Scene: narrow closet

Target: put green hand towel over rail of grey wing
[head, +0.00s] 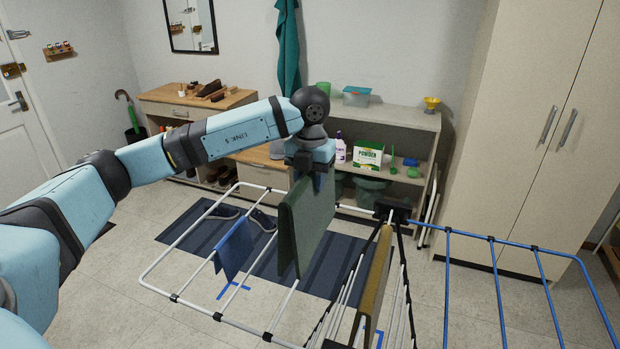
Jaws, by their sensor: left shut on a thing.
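The green hand towel (303,232) hangs folded from my left gripper (318,172), which is shut on its top edge. The towel is above the grey wing (160,285), the pale-railed left wing of a drying rack. A rail of this wing comes out near the towel's lower edge. The towel hides the rest of that rail, so I cannot tell whether the towel straddles it or hangs beside it. My right gripper is not in view.
A blue cloth (232,247) hangs on the same wing, left of the towel. A mustard cloth (375,280) hangs at the rack's middle. The blue wing (497,265) at the right is bare. A shelf unit (415,118) stands behind, and a tall cabinet (540,120) at the right.

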